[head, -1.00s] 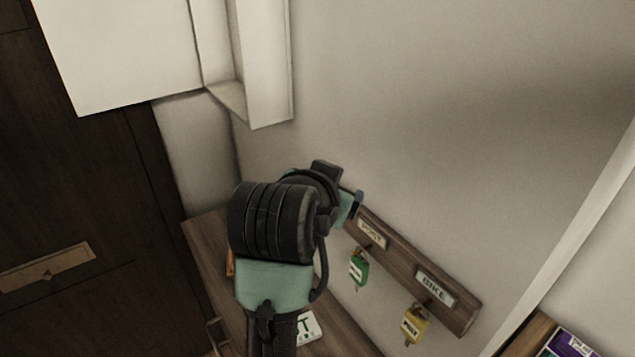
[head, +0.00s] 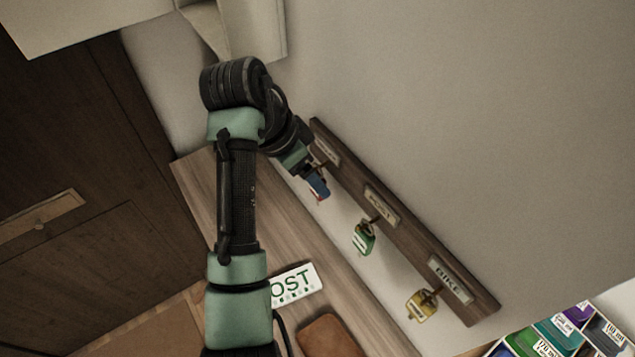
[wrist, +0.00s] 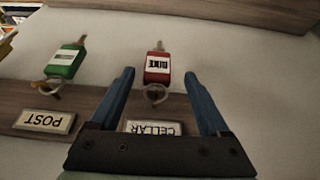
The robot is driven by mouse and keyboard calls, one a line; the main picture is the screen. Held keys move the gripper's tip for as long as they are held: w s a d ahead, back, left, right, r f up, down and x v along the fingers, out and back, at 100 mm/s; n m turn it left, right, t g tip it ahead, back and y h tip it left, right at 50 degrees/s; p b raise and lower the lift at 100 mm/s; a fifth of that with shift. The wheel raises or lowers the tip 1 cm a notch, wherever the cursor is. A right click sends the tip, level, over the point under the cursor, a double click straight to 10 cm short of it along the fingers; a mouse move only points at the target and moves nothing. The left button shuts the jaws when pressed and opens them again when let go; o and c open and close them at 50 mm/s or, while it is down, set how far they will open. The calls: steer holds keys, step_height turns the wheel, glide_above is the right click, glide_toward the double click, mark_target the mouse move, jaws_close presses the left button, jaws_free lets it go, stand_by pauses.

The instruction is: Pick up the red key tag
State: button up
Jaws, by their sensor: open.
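The red key tag (wrist: 157,66) hangs by its ring from a hook at the rail's CELLAR plate (wrist: 155,129). It has a white label. In the wrist view it shows between and slightly beyond the blue fingers of my gripper (wrist: 159,75), which is open and empty. I see no finger touching it. In the head view my gripper (head: 318,187) is at the upper-left end of the wooden rail (head: 405,226), and only a sliver of red shows by the fingers.
A green tag (head: 363,238) hangs at the POST plate (head: 381,205) and a yellow tag (head: 421,305) at the BIKE plate (head: 450,279). Below lies a wooden shelf top (head: 300,240) with a white POST card (head: 297,285) and a brown item (head: 330,336). The wall is close behind the rail.

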steer(key=p+x, duration=0.1)
steer(key=x, duration=0.1)
steer(key=d+p+x, duration=0.1)
steer(key=p+x, duration=0.1)
steer(key=x, duration=0.1)
steer(key=shift+w+r, duration=0.1)
steer(key=shift+c, duration=0.2)
jaws_close()
steer(key=shift+w+r, duration=0.1)
steer(key=s+a+b, duration=0.1)
steer(key=s+a, duration=0.4)
steer(key=a, duration=0.2)
steer(key=s+a+r+b, duration=0.1)
steer(key=s+a+b, duration=0.1)
steer(key=s+a, duration=0.3)
steer(key=a, duration=0.3)
steer(key=shift+r, duration=0.15)
